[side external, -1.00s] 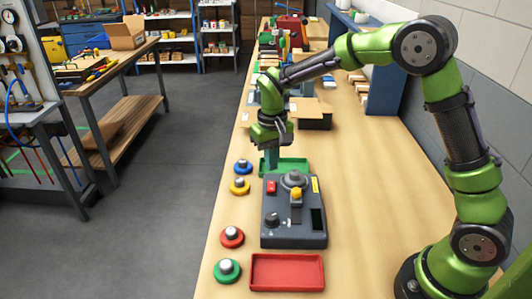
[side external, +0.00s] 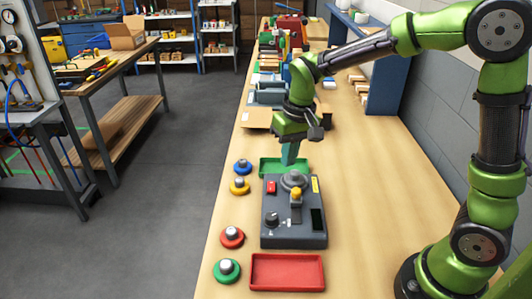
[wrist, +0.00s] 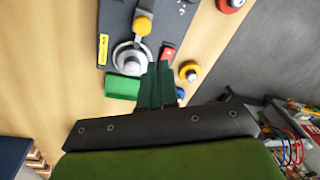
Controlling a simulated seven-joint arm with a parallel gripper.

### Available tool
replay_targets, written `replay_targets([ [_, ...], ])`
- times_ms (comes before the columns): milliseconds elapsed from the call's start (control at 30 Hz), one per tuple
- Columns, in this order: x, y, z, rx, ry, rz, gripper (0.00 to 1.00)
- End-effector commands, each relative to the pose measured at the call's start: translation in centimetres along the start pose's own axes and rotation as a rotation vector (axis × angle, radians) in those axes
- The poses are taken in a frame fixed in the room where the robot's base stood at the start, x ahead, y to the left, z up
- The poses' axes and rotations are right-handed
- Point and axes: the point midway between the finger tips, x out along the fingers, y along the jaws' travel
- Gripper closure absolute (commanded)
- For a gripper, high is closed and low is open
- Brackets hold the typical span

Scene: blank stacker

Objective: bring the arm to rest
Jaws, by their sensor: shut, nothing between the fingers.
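My gripper (side external: 289,155) is shut and empty. In the side view it hangs above the far end of the grey control box, in front of the green tray (side external: 268,167). In the wrist view its dark green fingers (wrist: 157,80) lie together and point at the box's round grey fixture (wrist: 130,57). The grey control box (side external: 285,238) stands on the wooden bench (side external: 380,220). On it are the round fixture, a yellow-topped lever (side external: 296,193), a red switch (side external: 271,187), a black knob and a dark panel. I cannot tell how far above the box the fingertips are.
A red tray (side external: 287,272) lies at the near end. Blue (side external: 242,167), yellow (side external: 239,186), red (side external: 232,237) and green (side external: 227,270) button-like pieces line the bench's left edge. Cardboard (side external: 256,117) and bins lie behind my gripper. The bench right of the box is clear.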

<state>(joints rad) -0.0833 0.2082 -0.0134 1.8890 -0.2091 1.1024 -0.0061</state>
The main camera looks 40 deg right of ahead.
Motion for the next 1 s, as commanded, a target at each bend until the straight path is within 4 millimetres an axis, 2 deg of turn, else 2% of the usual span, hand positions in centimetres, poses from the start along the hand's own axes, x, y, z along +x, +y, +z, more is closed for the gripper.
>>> replay_targets([
  [33, -1.5, 0.3, 1.4, 0.006, 0.036, -0.025, 1.00],
  [200, -5.1, 1.5, 5.8, 0.028, 0.152, -0.105, 1.00],
  [400, -7.8, 3.0, 10.8, 0.053, 0.298, -0.188, 1.00],
  [500, -8.6, 3.5, 12.6, 0.062, 0.363, -0.220, 1.00],
  [667, -9.7, 4.0, 14.1, 0.067, 0.435, -0.249, 1.00],
  [800, -10.6, 4.1, 14.1, 0.066, 0.470, -0.259, 1.00],
  [1000, -10.7, 4.1, 14.1, 0.067, 0.471, -0.259, 1.00],
])
